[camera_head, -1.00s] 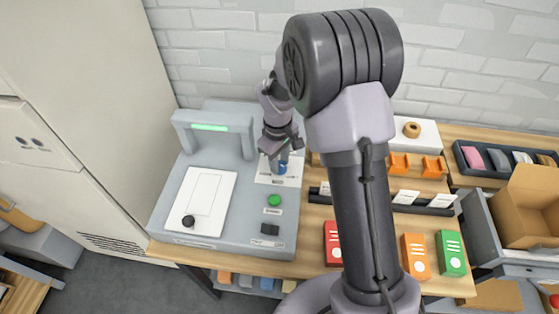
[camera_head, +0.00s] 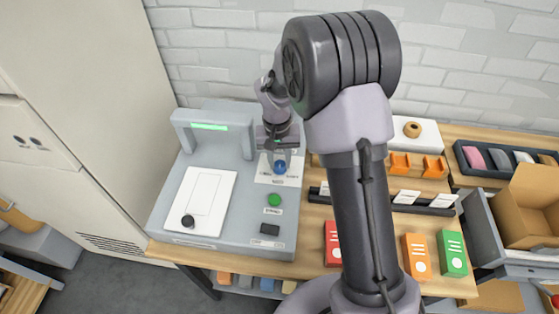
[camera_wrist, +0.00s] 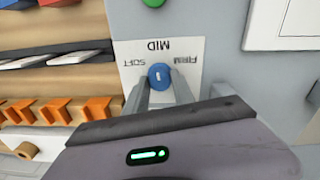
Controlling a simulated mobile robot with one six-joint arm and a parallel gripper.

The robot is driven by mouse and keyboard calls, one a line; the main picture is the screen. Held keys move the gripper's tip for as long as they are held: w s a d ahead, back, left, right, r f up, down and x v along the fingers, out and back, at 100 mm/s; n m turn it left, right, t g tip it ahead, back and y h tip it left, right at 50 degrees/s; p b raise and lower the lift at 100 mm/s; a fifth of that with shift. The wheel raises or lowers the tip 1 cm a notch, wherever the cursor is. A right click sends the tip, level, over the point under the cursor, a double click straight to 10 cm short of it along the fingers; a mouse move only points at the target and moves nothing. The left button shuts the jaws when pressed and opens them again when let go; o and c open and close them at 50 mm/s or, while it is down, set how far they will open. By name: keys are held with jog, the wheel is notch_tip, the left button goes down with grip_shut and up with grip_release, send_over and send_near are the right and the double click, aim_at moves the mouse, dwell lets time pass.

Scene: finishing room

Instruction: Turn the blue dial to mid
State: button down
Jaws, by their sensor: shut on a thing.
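The blue dial (camera_head: 280,168) sits on a white label plate (camera_head: 265,179) on the grey machine. In the wrist view the dial (camera_wrist: 160,76) lies between the two fingertips of my gripper (camera_wrist: 160,84). The gripper is shut on the dial. The plate reads SOFT, MID and FIRM, upside down in the wrist view, with MID straight above the dial. A short white mark on the dial stands about upright in that view, roughly in line with MID. In the head view my gripper (camera_head: 280,158) comes down on the dial from above.
A green button (camera_head: 274,200) and a dark switch (camera_head: 269,230) lie in front of the dial. Orange holders (camera_head: 400,163) stand to the right.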

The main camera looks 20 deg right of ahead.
aim_at(277, 164)
jog(key=shift+m, duration=0.7)
jog(key=c, duration=1.1)
grip_release()
jog(key=shift+o, duration=0.2)
jog(key=shift+r, duration=0.1)
notch_tip(277, 164, up, 17)
jog(key=p, duration=0.5)
jog(key=shift+a+r+p, duration=0.15)
jog(key=shift+a+p, duration=0.15)
jog(key=shift+w, duration=0.1)
